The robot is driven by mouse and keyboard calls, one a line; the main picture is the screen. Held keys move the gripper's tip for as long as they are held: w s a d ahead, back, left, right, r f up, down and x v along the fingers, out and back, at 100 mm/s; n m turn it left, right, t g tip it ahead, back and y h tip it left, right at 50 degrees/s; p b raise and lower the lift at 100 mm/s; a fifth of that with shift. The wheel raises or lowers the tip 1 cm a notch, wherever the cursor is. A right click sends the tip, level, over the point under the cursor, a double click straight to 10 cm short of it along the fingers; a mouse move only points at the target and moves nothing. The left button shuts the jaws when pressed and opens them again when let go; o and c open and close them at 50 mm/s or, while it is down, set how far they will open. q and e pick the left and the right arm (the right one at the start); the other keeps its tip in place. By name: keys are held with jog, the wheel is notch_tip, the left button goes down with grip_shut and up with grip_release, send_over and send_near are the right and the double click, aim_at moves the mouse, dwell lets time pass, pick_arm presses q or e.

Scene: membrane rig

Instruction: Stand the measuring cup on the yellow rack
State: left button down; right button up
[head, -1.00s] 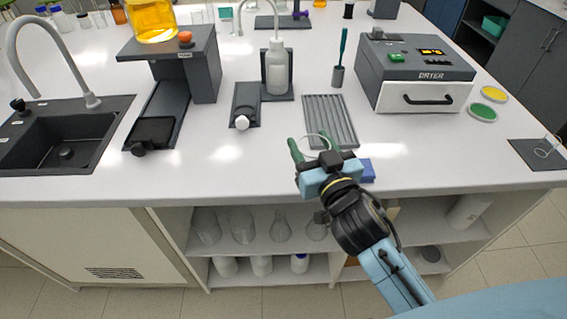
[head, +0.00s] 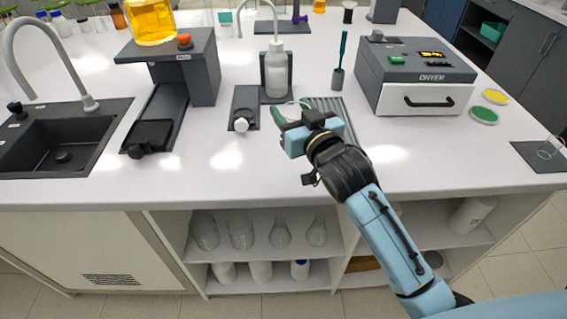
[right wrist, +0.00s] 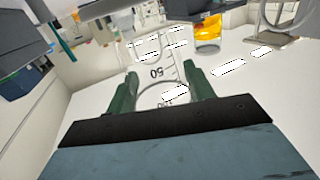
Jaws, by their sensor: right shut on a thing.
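My right gripper (head: 291,110) is over the bench, in front of the white wash bottle and left of the grey ridged tray. In the right wrist view its two green fingers (right wrist: 163,88) are shut on the clear measuring cup (right wrist: 160,72), which has dark graduation marks and a "50". The cup is see-through and its outline is faint; in the head view only a thin rim shows between the fingers. I cannot tell whether it touches anything below. No yellow rack can be made out in these views. My left gripper is not in view.
The wash bottle (head: 277,72) stands on a dark stand. A dark plate with a white knob (head: 241,124) lies left of my gripper. The grey ridged tray (head: 340,122) and dryer (head: 415,82) are to the right. The front bench strip (head: 215,185) is clear.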

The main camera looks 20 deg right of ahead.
jog(key=f, duration=0.3)
jog(key=f+b, duration=0.1)
jog(key=f, duration=0.2)
jog(key=f+b, duration=0.1)
jog(key=f, duration=0.3)
jog(key=shift+s+d, duration=0.15)
jog(key=shift+d, duration=0.1)
jog(key=shift+f, duration=0.1)
jog(key=o, duration=1)
